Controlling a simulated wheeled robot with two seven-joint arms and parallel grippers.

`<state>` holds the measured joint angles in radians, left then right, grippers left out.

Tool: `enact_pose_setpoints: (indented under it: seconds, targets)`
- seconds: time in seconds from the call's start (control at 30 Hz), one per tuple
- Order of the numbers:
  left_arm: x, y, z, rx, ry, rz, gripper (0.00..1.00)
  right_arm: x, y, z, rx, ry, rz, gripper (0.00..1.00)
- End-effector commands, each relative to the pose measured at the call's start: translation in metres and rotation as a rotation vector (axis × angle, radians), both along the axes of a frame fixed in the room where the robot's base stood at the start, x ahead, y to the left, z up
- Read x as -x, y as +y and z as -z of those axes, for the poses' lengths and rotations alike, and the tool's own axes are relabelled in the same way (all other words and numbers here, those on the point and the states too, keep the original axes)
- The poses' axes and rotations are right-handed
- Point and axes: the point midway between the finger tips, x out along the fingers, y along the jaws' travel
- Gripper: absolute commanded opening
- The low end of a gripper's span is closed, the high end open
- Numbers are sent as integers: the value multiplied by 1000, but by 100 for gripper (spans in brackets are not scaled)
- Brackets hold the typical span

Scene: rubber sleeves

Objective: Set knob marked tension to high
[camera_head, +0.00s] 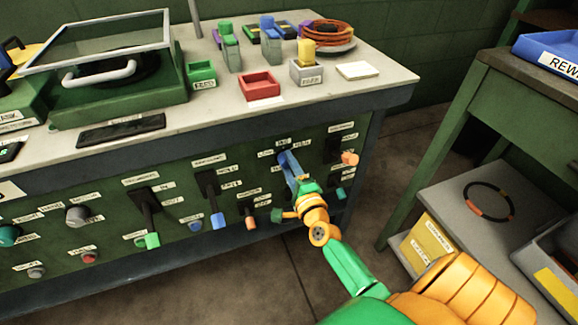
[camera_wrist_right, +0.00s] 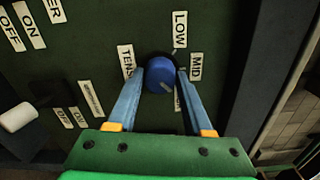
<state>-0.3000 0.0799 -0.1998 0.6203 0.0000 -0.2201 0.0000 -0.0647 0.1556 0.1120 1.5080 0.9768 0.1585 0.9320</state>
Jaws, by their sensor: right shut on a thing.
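The blue round knob (camera_wrist_right: 158,72) sits on the dark green panel, with a label starting "TEN" (camera_wrist_right: 127,62) beside it. A LOW label (camera_wrist_right: 180,29) and a MID label (camera_wrist_right: 195,66) stand around it. A third label (camera_wrist_right: 178,98) is mostly hidden behind a finger. A pale mark on the knob's face lies toward its lower right in the wrist view. My right gripper (camera_wrist_right: 160,77) is shut on the knob, one blue finger on each side. My left gripper is out of view.
A lever with an orange handle (camera_head: 349,158) is close right of my gripper. Levers with green (camera_head: 152,240), blue (camera_head: 218,220) and orange (camera_head: 251,222) ends stand to the left. The bench top (camera_head: 220,115) overhangs the panel. A green side table (camera_head: 440,130) stands right.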

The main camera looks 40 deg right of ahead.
Motion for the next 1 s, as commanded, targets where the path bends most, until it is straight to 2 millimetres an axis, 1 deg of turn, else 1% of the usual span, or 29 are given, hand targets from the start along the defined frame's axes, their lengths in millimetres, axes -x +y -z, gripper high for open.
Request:
enact_pose_setpoints:
  seconds: [0.53, 0.57, 0.6, 0.63, 0.67, 0.9, 0.97, 1.0]
  targets:
    - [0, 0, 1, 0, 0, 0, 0, 0, 1, 2, -23, -2, -1, 0]
    - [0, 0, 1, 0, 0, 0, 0, 0, 1, 2, -23, -2, -2, 58]
    - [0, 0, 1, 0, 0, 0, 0, 0, 1, 1, -23, -2, -1, 69]
    - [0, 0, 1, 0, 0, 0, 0, 0, 1, 1, -23, -2, -1, 77]
    - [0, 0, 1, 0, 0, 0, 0, 0, 0, 1, -22, -2, -1, 80]
    - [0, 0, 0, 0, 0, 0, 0, 0, 0, 0, -21, -4, 0, 80]
    - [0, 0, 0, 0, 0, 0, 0, 4, 1, 1, -21, -3, 0, 80]
    - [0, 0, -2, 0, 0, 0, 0, 9, 2, 0, -21, -3, 0, 80]
